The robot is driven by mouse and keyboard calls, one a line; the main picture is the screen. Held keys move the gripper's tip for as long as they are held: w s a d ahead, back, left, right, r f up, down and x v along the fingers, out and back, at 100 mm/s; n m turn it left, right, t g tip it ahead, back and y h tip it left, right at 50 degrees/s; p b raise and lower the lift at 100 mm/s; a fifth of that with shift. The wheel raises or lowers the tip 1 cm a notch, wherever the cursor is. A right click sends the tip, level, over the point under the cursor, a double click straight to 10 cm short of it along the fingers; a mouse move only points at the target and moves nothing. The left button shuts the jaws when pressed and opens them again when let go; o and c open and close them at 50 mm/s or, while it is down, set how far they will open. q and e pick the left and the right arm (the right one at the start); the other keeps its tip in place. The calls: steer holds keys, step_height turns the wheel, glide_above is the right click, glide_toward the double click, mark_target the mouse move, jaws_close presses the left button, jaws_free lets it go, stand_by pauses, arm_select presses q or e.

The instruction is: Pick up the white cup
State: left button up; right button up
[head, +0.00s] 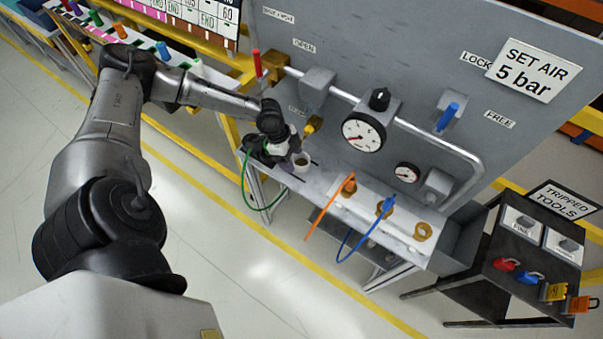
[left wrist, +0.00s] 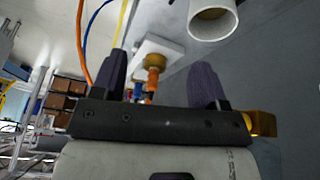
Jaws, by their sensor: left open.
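The white cup (head: 301,164) stands upright on the grey shelf of the panel, toward its left end. My left gripper (head: 291,155) is just to the left of it in the head view; its fingers are hard to make out there. In the left wrist view the white cup (left wrist: 208,24) is cut off by the top edge, above the right finger. The two dark fingers of the left gripper (left wrist: 161,66) are apart with nothing held between them. I cannot tell whether a finger touches the cup. My right gripper is in neither view.
Orange (head: 330,207) and blue (head: 361,232) hoses hang from brass fittings on the shelf to the right. A green hose (head: 248,190) hangs at its left end. A pipe (head: 345,101) and a gauge (head: 363,132) stand behind. A black tool stand (head: 483,266) is at the right.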

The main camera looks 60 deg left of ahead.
arm_select(q)
steer(key=a+n+b, duration=0.1)
steer(key=a, duration=0.6)
steer(key=b, duration=0.1)
glide_toward(301, 163)
steer(key=d, duration=0.2)
steer(key=s+d, duration=0.1)
steer(key=shift+f+n+t+y, duration=0.3)
steer(key=shift+f+t+y, duration=0.1)
steer(key=shift+w+d+x, duration=0.15)
steer(key=shift+w+x, duration=0.05)
steer(key=shift+x, duration=1.1)
steer(key=shift+w+d+x, duration=0.1)
steer(key=shift+w+x, duration=0.05)
steer(key=shift+x, duration=1.15)
steer(key=shift+w+f, duration=0.1)
steer(key=shift+f, duration=0.1)
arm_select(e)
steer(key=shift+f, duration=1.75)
arm_select(q)
steer(key=shift+c, duration=0.2)
steer(key=c, duration=0.5)
steer(key=shift+r, duration=0.1)
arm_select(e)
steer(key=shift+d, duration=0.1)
